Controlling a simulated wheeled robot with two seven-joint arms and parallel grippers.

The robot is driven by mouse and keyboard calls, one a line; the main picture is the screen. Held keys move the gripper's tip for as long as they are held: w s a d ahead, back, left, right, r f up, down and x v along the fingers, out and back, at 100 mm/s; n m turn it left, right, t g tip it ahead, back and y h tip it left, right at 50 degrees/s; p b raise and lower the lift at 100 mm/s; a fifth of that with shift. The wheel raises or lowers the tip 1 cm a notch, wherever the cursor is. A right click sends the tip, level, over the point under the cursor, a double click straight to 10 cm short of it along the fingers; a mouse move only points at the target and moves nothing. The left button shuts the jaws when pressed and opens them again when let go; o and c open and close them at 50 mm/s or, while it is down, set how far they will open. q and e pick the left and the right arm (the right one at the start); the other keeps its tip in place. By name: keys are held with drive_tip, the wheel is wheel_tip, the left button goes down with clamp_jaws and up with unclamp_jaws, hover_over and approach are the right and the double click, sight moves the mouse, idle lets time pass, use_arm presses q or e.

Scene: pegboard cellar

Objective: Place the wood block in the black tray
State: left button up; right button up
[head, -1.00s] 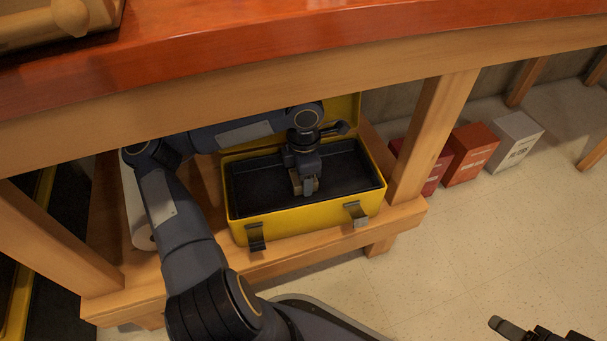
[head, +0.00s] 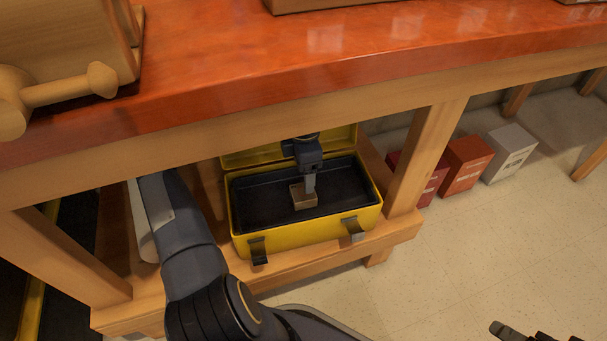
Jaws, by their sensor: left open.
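The wood block (head: 303,200) is a small brown block lying in the black tray (head: 262,205), which sits inside the open yellow toolbox (head: 300,234) on the bench's low shelf. My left gripper (head: 308,188) reaches down into the toolbox, open, with a finger right at the block. I cannot tell whether that finger touches it. The rest of that arm is partly hidden behind the bench's front beam. Part of my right gripper (head: 510,331) shows at the bottom right edge; its jaws are cut off.
The orange-red bench top (head: 330,45) and its wooden front beam (head: 290,108) overhang the toolbox. A bench leg (head: 425,155) stands to its right. Red (head: 466,166) and grey (head: 509,153) boxes stand on the floor beyond.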

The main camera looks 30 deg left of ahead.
use_arm(q)
wheel_tip(320, 180, up, 3)
drive_tip(key=shift+r+p, duration=0.1)
drive_tip(key=shift+p, duration=0.3)
drive_tip(key=shift+d, duration=0.1)
